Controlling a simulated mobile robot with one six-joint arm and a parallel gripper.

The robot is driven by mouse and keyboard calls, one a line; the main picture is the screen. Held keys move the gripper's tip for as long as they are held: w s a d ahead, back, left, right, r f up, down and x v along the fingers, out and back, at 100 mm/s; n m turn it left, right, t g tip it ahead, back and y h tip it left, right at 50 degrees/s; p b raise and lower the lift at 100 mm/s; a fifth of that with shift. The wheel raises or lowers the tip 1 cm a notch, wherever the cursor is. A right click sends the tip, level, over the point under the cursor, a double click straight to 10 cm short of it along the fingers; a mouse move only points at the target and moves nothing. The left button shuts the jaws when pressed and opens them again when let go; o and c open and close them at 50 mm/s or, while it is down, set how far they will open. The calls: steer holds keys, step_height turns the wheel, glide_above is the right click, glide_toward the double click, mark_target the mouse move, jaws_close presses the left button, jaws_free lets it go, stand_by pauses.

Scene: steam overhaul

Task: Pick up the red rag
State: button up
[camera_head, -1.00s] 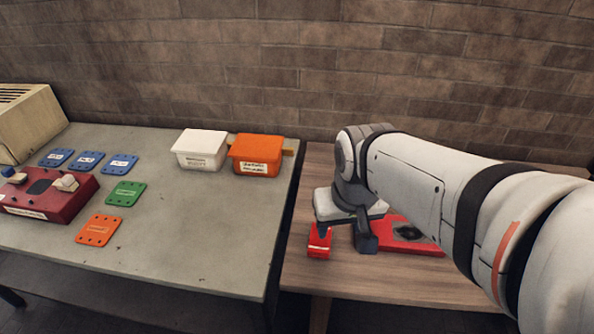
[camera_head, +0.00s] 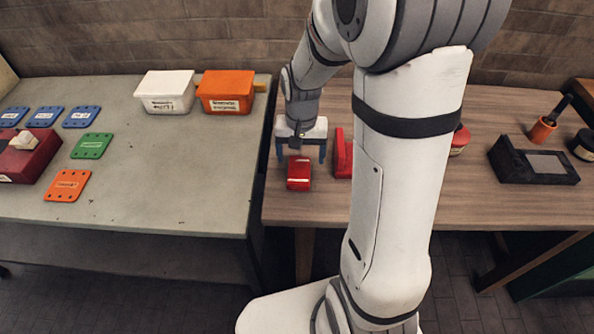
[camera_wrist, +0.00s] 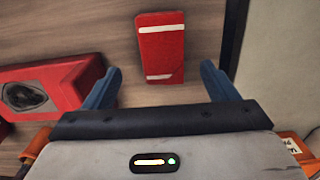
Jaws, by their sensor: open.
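The red rag (camera_head: 299,173) is a small folded red block with pale stripes. It lies on the wooden table near its left edge in the head view. In the wrist view the rag (camera_wrist: 160,48) lies ahead of the fingers, at a height between the two of them but beyond their tips. My gripper (camera_head: 302,155) is open and empty, with one dark blue finger on each side and a gap between. In the wrist view my gripper (camera_wrist: 163,82) shows both fingers apart, not touching the rag.
A red box with a round dark opening (camera_wrist: 50,88) sits close beside my gripper; it also shows in the head view (camera_head: 343,153). A grey table (camera_head: 180,190) with orange (camera_head: 226,92) and white bins (camera_head: 166,91) stands to the left. A black tray (camera_head: 533,162) lies on the right.

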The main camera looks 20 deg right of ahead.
mark_target(299, 170)
steer(key=f, duration=0.4)
steer(key=shift+s+a+f, duration=0.15)
steer(key=shift+a+f, duration=0.1)
steer(key=c, duration=1.1)
